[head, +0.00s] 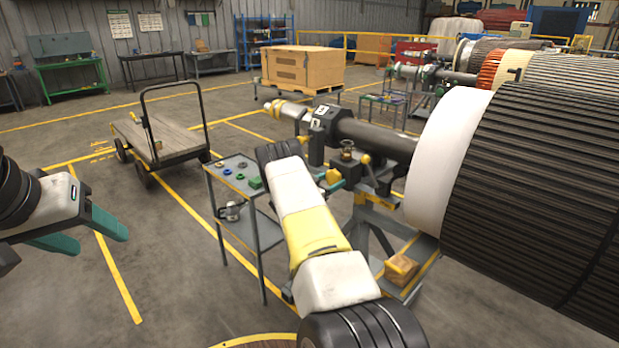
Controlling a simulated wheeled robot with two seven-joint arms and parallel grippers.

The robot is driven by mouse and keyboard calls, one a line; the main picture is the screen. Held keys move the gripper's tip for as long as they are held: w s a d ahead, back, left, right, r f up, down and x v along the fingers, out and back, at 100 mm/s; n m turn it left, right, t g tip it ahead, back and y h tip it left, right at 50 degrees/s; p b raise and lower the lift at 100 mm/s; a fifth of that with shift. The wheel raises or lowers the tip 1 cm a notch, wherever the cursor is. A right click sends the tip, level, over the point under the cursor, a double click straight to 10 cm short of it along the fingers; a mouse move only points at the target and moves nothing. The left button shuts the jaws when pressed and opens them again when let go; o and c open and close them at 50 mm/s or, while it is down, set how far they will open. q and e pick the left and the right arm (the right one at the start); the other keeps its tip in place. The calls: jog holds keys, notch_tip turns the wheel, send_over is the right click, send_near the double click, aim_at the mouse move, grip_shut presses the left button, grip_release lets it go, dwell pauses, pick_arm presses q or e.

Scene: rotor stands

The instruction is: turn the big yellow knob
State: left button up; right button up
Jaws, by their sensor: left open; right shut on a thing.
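The big yellow knob (333,176) is on the near side of the rotor stand, below the dark shaft. My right arm reaches up from the bottom middle, and its gripper (337,184) is at the knob. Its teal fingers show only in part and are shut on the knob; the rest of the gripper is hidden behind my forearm. How far the knob is turned cannot be told. My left gripper (100,239) is at the left, open and empty, well away from the stand, its teal fingers apart.
The large ribbed rotor (550,190) with a white end ring fills the right side. A smaller yellow ball (366,159) is right of the knob. A grey trolley (262,226) with small parts stands left of my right arm. A flatbed cart (165,140) is farther back.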

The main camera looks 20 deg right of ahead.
jog(key=shift+f+n, duration=0.1)
jog(key=shift+n, duration=1.1)
jog(key=o, duration=1.4)
jog(key=shift+v, duration=3.95)
